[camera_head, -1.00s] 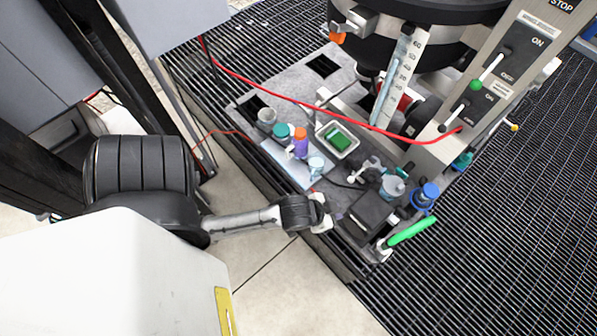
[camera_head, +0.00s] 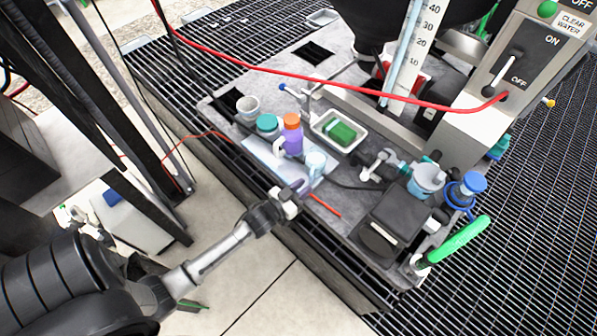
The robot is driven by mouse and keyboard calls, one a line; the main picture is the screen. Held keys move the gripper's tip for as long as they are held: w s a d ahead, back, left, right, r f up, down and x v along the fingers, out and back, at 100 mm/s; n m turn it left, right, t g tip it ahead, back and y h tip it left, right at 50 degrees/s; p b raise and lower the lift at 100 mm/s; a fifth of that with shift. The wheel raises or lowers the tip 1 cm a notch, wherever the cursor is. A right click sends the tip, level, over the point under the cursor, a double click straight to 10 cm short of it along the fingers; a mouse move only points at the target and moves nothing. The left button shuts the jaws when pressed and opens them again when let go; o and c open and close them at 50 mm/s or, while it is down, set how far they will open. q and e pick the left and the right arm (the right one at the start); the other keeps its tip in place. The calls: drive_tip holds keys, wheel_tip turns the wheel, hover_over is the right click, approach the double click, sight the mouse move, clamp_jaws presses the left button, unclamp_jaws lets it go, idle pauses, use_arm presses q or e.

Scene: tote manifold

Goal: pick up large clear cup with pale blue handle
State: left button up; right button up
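A clear, pale blue-tinted cup (camera_head: 316,163) stands at the right end of a pale board on the grey bench. A larger clear cup-like vessel with bluish parts (camera_head: 426,181) stands further right, behind a dark box. I cannot tell for certain which of the two has the pale blue handle. My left gripper (camera_head: 292,195) is at the bench's front edge, just below and left of the nearer cup, apparently not touching it. Its fingers are small and partly hidden, so their opening is unclear. My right gripper does not show.
An orange-capped purple bottle (camera_head: 292,137), a teal-lidded jar (camera_head: 267,124) and a grey cup (camera_head: 248,107) stand left of the nearer cup. A white tray (camera_head: 319,127) holds a green block. A red hose (camera_head: 330,91) crosses above the bench. A green handle (camera_head: 460,240) sticks out right.

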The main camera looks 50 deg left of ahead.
sight(311, 179)
use_arm(q)
drive_tip(key=shift+a+f+b, duration=0.4)
drive_tip(key=shift+a+f, duration=0.05)
drive_tip(key=shift+f, duration=0.2)
drive_tip(key=w+b, duration=0.1)
drive_tip(key=w, duration=0.3)
drive_tip(key=shift+w, duration=0.4)
drive_tip(key=shift+r, duration=0.1)
drive_tip(key=shift+c, duration=0.2)
clamp_jaws()
